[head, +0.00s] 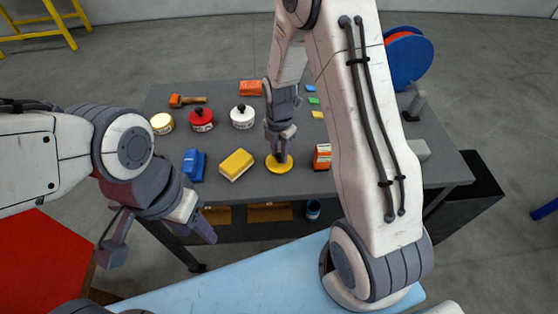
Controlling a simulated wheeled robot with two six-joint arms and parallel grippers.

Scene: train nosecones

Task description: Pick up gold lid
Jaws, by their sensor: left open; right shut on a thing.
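The gold lid (272,168) is a flat yellow-gold disc near the front edge of the dark grey table, right of a yellow block. My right gripper (279,157) points down onto it and is shut on its middle, apparently on a knob that the fingers hide. The lid looks level and at or very near the table top; I cannot tell whether it touches. My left gripper (165,242) is open and empty, low in front of the table at the left.
On the table (345,200) are a yellow block (237,164), a blue block (194,164), an orange-red box (322,157), a red lidded tin (201,119), a white lidded tin (242,116), a gold-topped tin (162,123) and a hammer (187,100). A blue reel (409,62) stands at back right.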

